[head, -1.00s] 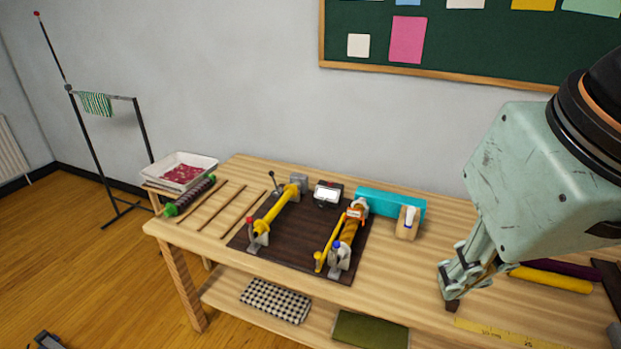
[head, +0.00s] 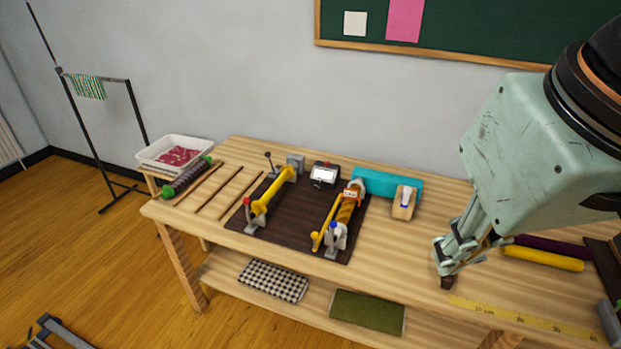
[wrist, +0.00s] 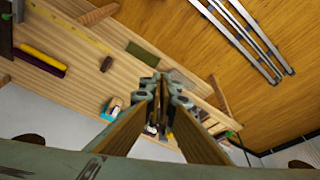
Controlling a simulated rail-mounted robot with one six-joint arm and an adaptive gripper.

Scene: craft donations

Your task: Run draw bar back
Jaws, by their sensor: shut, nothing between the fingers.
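A dark board (head: 298,215) on the wooden table carries two roller fixtures. The left fixture has a yellow roller (head: 274,195), a red-topped post at its near end and a black-knobbed lever at its far end. The right fixture has an orange-brown wound roll (head: 347,207) and a blue-topped post. A thin yellow bar (head: 328,223) with a round near end lies along its left side; I cannot tell for certain that this is the draw bar. My gripper (head: 447,282) is shut and empty, well right of the board. Its fingers (wrist: 166,84) show close in the wrist view.
A small white-faced gauge (head: 324,174), a teal block (head: 387,183) and a wooden holder (head: 404,202) stand behind and right of the fixtures. A yellow roll (head: 543,258) lies right of my gripper. Thin sticks and a white tray (head: 175,152) are at the left.

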